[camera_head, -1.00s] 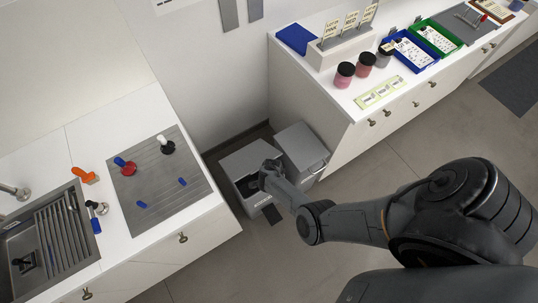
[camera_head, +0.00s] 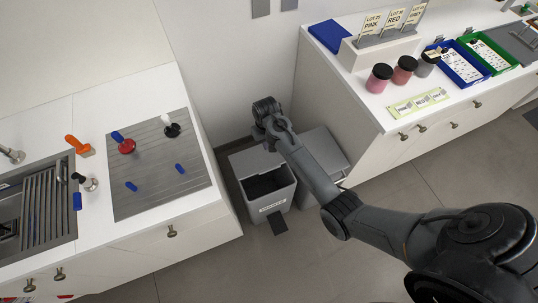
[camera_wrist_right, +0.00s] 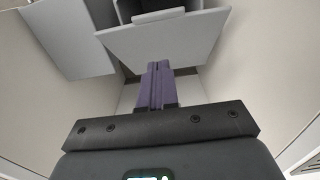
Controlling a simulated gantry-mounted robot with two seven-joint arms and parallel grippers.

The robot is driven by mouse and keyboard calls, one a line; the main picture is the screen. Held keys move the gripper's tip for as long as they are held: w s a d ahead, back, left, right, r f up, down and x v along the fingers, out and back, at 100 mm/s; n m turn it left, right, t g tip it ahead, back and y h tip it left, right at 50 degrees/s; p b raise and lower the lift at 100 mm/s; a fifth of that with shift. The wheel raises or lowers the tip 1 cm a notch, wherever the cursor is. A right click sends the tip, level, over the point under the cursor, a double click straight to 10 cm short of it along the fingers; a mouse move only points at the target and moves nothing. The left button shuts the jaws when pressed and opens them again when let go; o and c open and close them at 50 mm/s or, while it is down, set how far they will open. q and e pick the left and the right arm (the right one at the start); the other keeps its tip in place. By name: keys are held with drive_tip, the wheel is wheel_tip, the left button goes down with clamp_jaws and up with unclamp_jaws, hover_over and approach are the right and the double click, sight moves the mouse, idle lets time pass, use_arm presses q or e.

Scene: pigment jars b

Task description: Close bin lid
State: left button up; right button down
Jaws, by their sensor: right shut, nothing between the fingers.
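The grey bin (camera_head: 272,206) stands on the floor in the gap between the two counters, its dark inside showing. Its pale grey lid (camera_head: 248,160) is open at the back, tilted up. My right gripper (camera_head: 264,110) is over the wall side of the bin, behind the lid; its fingertips are hidden in the head view. In the right wrist view the shut, empty purple fingers (camera_wrist_right: 158,70) point at the lid panel (camera_wrist_right: 165,43), with the dark bin opening beyond it. I cannot tell whether they touch the lid. My left gripper is not in view.
A second grey bin (camera_head: 322,150) stands close on the right, its top closed, partly hidden by my right arm. The left counter (camera_head: 90,115) and right cabinet (camera_head: 350,120) flank the gap. A wall is close behind. Open floor (camera_head: 330,260) lies in front.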

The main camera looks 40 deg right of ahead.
drive_tip(key=b, duration=0.2)
hover_over(269, 168)
drive_tip(key=w+d, duration=0.1)
drive_tip(key=w, duration=0.2)
drive_tip(key=f, duration=1)
drive_tip(key=shift+s, duration=0.25)
drive_tip(key=shift+s+a+f, duration=0.2)
drive_tip(key=shift+s+f, duration=0.4)
drive_tip(key=shift+f, duration=0.05)
drive_tip(key=shift+s+a+f, duration=0.2)
drive_tip(key=shift+s+f, duration=0.4)
